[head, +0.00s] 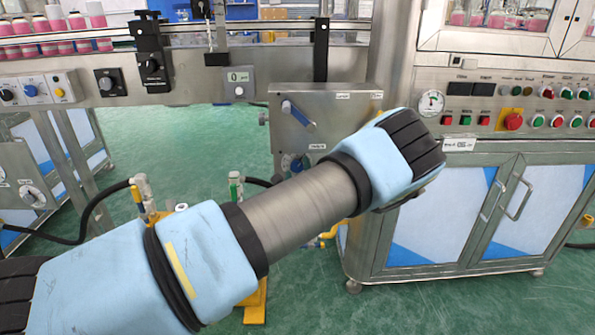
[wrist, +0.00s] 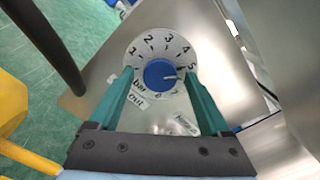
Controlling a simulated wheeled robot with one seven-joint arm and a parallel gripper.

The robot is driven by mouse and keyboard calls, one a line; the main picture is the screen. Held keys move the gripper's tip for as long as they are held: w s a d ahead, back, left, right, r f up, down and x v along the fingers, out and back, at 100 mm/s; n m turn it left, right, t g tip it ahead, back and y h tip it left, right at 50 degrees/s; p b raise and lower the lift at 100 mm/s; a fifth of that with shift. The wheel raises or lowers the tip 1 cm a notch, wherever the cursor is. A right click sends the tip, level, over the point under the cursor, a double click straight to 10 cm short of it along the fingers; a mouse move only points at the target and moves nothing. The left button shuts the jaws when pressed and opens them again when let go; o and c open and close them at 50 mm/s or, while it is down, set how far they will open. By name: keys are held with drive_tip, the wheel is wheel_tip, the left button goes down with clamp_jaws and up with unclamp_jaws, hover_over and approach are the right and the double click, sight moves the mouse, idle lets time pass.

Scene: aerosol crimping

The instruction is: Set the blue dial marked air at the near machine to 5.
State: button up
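In the wrist view, a round pale dial plate with black numbers carries a blue dial (wrist: 158,72). Its white pointer mark points right, near the 5 or slightly below it. My gripper (wrist: 159,76) is open, its teal fingers to the left and right of the blue dial, with a gap on each side. Small labels below the plate read "bar" and "out"; no "air" marking is legible. In the head view, a blue knob (head: 294,163) shows low on the steel panel (head: 350,105), partly behind my arm; I cannot tell if it is the same dial. My gripper is hidden there.
A cabinet with red and green buttons (head: 512,121) stands right. A conveyor (head: 180,75) with pink-filled containers runs at the back left. In the wrist view, a dark hose (wrist: 50,40) and a yellow part (wrist: 12,110) lie left.

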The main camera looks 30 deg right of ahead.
drive_tip(key=v, duration=1)
drive_tip(key=shift+s+a, duration=0.2)
drive_tip(key=shift+s, duration=0.15)
